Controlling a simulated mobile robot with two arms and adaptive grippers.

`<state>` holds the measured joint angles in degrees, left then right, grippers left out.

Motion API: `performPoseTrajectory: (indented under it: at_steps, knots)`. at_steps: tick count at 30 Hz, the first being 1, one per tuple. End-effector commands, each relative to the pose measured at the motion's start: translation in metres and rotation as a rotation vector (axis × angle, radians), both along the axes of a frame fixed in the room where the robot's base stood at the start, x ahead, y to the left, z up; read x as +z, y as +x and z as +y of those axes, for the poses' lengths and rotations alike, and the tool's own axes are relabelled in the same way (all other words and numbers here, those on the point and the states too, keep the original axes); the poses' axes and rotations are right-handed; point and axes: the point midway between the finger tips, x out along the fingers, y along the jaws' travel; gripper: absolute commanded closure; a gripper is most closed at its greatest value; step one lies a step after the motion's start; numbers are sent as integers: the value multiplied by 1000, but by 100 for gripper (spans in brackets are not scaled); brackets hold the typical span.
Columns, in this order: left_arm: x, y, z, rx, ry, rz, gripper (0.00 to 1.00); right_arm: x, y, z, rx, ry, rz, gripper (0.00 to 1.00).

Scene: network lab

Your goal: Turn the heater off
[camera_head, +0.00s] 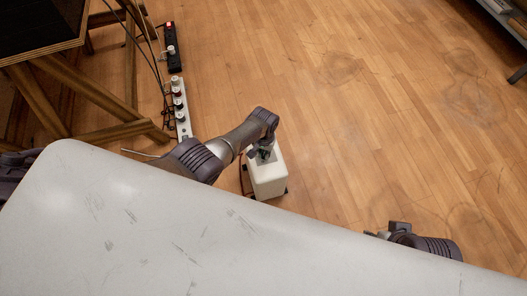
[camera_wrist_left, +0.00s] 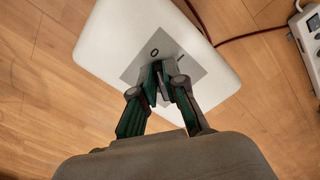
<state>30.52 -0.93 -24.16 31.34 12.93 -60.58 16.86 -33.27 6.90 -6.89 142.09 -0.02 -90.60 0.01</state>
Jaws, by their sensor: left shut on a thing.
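The heater (camera_head: 268,180) is a white upright box on the floor, just beyond the edge of the grey-white surface. In the left wrist view its pale top (camera_wrist_left: 105,50) fills the upper middle. A grey switch plate (camera_wrist_left: 143,60) with an "O" and an "I" mark lies on it. My left gripper (camera_head: 264,155) reaches down onto this top from above. In the wrist view its green-padded fingers (camera_wrist_left: 163,82) are shut on the heater's switch, which they mostly hide. Part of my right arm shows at the lower right, but its fingers do not.
The grey-white surface (camera_head: 150,240) covers the lower left. A white power strip (camera_head: 181,110) and a black one (camera_head: 171,48) lie left of the heater by a wooden stand (camera_head: 110,132). A red cable (camera_wrist_left: 250,35) runs beside the heater. The floor to the right is clear.

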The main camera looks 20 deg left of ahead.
Motion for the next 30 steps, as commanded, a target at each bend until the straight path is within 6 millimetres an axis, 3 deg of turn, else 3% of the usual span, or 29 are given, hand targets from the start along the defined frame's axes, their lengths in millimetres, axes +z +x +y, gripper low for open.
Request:
performPoseTrajectory:
  at_steps: [13,14,18,30]
  knots:
    - [0,0,-1,8,-1,1,100,0,0,0,0,0,-1,60]
    - [0,0,-1,8,-1,1,86,0,0,0,0,0,-1,60]
    - [0,0,0,8,-1,0,64,0,0,0,0,0,-1,60]
    - [3,0,0,8,-1,0,64,1,1,0,-1,2,-5,60]
